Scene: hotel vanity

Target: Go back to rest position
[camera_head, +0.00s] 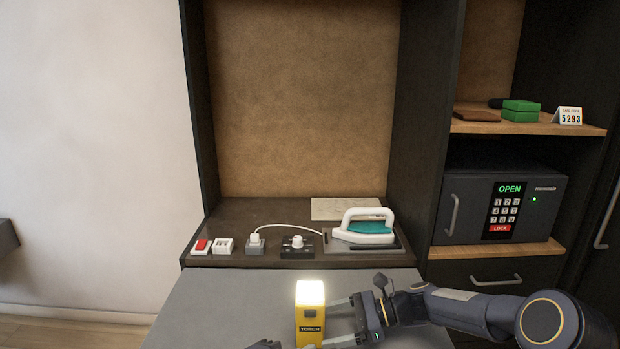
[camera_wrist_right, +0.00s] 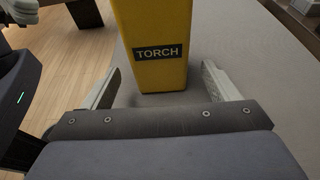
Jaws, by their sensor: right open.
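A yellow torch (camera_head: 310,316) stands upright on the grey surface in the head view, its top glowing. It also shows in the right wrist view (camera_wrist_right: 160,25), labelled TORCH, with its top out of frame. My right gripper (camera_head: 334,322) is open just right of the torch. In the right wrist view its fingers (camera_wrist_right: 160,84) are apart, with a gap on each side of the torch. Only a dark bit of my left gripper (camera_head: 264,344) shows at the bottom edge of the head view; its jaws cannot be made out.
Behind the grey surface (camera_head: 215,300), a dark shelf holds an iron (camera_head: 366,229), a black dial unit (camera_head: 297,246), a plug block (camera_head: 255,246) and switches (camera_head: 201,247). At right, a safe (camera_head: 505,205) reads OPEN. The grey surface left of the torch is clear.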

